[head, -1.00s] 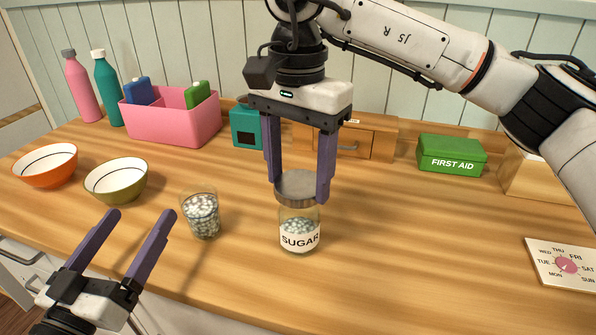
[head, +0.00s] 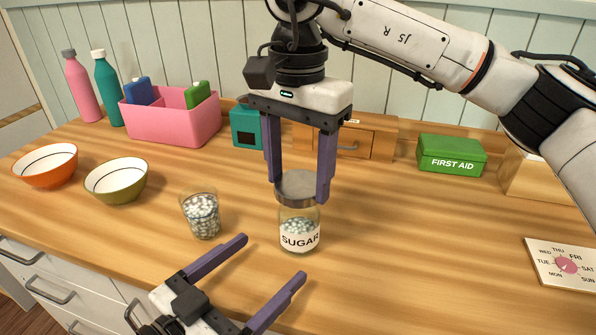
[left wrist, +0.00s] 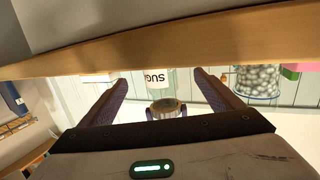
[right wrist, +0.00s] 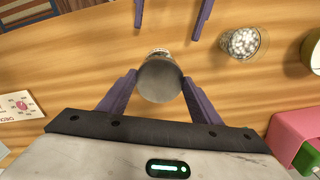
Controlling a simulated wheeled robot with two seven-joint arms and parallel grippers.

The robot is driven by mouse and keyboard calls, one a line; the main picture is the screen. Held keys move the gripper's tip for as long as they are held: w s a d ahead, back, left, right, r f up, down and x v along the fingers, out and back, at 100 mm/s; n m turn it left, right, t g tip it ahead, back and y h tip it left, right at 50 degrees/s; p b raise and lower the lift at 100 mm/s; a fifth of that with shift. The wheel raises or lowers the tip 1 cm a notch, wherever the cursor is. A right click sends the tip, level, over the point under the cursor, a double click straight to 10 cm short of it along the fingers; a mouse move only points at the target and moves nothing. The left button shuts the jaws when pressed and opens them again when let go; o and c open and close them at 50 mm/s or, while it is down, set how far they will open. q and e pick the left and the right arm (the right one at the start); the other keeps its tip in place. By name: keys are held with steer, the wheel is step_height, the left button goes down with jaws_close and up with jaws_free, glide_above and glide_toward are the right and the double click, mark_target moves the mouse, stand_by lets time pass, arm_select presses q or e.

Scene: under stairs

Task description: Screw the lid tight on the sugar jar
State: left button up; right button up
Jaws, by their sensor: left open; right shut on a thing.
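The sugar jar (head: 299,233) stands upright on the counter, a clear jar with white contents and a SUGAR label. Its grey lid (head: 297,187) sits on top. My right gripper (head: 299,190) comes down from above, shut on the lid, with one finger on each side; the right wrist view also shows the lid (right wrist: 159,80) between the fingers. My left gripper (head: 273,258) is open and empty in front of the jar, at the counter's front edge, its fingers pointing toward the jar. The left wrist view shows the jar (left wrist: 155,79) beyond and between the fingertips, apart from them.
A glass of white pieces (head: 202,217) stands close left of the jar. Two bowls, orange (head: 45,166) and olive (head: 116,181), are farther left. A pink bin (head: 172,120), a teal box (head: 245,127) and a green first aid box (head: 451,153) stand behind.

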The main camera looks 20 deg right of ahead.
mark_target(286, 245)
arm_select(q)
steer(key=x, duration=0.9)
steer(key=shift+c, duration=0.4)
steer(key=c, duration=2.1)
steer(key=shift+o, duration=0.2)
